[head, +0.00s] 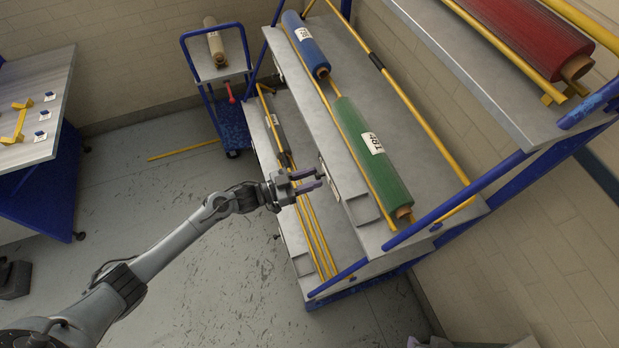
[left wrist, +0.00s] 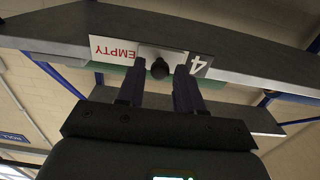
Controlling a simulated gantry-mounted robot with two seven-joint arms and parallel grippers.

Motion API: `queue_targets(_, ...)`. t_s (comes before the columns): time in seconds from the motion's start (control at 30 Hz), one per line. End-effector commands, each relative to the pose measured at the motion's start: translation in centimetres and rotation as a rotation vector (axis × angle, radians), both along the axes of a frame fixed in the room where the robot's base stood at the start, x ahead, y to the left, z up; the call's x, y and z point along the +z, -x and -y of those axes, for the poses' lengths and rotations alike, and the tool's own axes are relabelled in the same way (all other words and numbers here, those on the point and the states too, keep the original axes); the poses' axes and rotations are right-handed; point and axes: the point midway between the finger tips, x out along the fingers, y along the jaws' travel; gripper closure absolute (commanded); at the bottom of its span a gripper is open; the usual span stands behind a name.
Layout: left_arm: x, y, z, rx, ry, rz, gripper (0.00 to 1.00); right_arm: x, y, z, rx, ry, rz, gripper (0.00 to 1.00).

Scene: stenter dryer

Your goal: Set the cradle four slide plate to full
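The cradle four slide plate (left wrist: 171,53) is on the front edge of a grey shelf, a pale label strip with a red EMPTY and a 4. A dark round knob (left wrist: 160,68) sticks out between the word and the number. My left gripper (head: 317,180) is at the shelf's front edge, below the green roll (head: 371,150). In the left wrist view its two fingers (left wrist: 159,82) are apart, with the knob between their tips. I see gaps beside the knob; touch is not clear. My right gripper is not in view.
A blue roll (head: 306,45) lies farther along the same shelf (head: 385,105). A red roll (head: 530,42) lies on the upper shelf. Yellow bars (head: 313,232) run along the lower shelf. A blue trolley (head: 232,130) stands behind. The floor to the left is mostly clear.

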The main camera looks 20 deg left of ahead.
Motion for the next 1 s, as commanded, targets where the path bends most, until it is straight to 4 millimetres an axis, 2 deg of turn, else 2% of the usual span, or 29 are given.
queue_targets(0.03,0.0,0.0,0.0,0.000,0.000,0.000,0.72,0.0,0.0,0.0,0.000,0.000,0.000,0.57)
queue_targets(0.2,0.0,0.0,0.0,0.000,0.000,0.000,0.98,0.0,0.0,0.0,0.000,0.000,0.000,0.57)
queue_targets(0.23,0.0,0.0,0.0,0.000,0.000,0.000,1.00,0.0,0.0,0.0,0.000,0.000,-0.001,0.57)
queue_targets(0.53,0.2,0.4,0.3,-0.001,0.001,-0.001,1.00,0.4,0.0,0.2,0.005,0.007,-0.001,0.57)
queue_targets(0.8,0.4,3.9,3.8,-0.003,0.004,-0.002,1.00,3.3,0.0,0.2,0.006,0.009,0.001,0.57)
queue_targets(1.0,0.1,4.6,4.5,-0.004,0.003,0.001,1.00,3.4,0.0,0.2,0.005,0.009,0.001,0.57)
